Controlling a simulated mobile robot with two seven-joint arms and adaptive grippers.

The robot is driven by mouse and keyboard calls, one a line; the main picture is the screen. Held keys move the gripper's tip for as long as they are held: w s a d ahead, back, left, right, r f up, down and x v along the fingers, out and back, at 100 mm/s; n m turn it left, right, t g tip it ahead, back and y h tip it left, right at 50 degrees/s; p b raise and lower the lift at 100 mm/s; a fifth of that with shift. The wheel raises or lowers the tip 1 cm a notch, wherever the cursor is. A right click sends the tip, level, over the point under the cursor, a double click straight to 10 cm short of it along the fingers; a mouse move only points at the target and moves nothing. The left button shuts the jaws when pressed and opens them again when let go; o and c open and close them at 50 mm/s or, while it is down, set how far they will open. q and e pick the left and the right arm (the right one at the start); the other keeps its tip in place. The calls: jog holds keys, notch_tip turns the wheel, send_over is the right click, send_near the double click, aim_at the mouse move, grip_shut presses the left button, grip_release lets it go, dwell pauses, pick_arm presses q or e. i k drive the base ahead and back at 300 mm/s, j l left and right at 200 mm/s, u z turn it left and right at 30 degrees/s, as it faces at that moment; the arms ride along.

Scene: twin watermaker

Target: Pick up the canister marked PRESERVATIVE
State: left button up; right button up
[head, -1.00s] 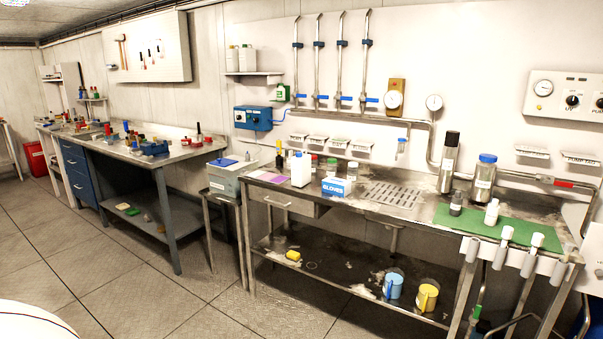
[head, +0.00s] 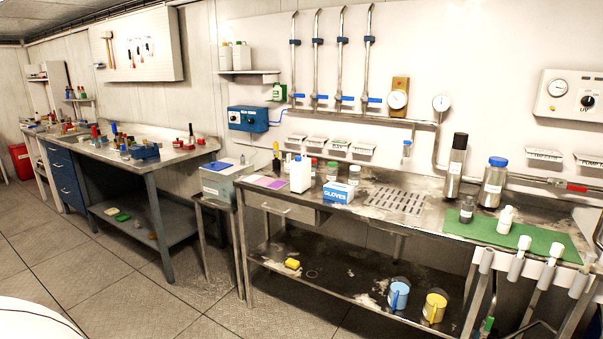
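No label reading PRESERVATIVE can be made out, so I cannot tell which container is that canister. A white canister with a blue cap (head: 300,173) stands upright on the steel bench, left of the glove box. Two white canisters, one at the left (head: 225,57) and one at the right (head: 242,57), stand on the wall shelf, and a green-and-white container (head: 279,92) hangs lower beside them. A tall steel cylinder with a black top (head: 455,167) and a blue-capped one (head: 492,184) stand at the bench's right. Neither gripper is in view.
The steel bench (head: 425,219) has a perforated drain area, a green mat (head: 490,231) with small bottles, and a GLOVES box (head: 338,191). A blue jug (head: 398,294) and a yellow jug (head: 435,306) stand on its lower shelf. Tiled floor in front is clear.

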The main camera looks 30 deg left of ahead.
aim_at(300, 168)
jog(key=i+j, duration=0.15)
jog(key=j, duration=0.2)
jog(key=i+j+z, duration=0.1)
jog(key=j, duration=0.3)
jog(key=i+j, duration=0.25)
jog(key=j, duration=0.15)
jog(key=i+j+z, duration=0.1)
jog(key=j, duration=0.25)
jog(key=i+j, duration=0.2)
jog(key=j, duration=0.2)
jog(key=z, duration=0.05)
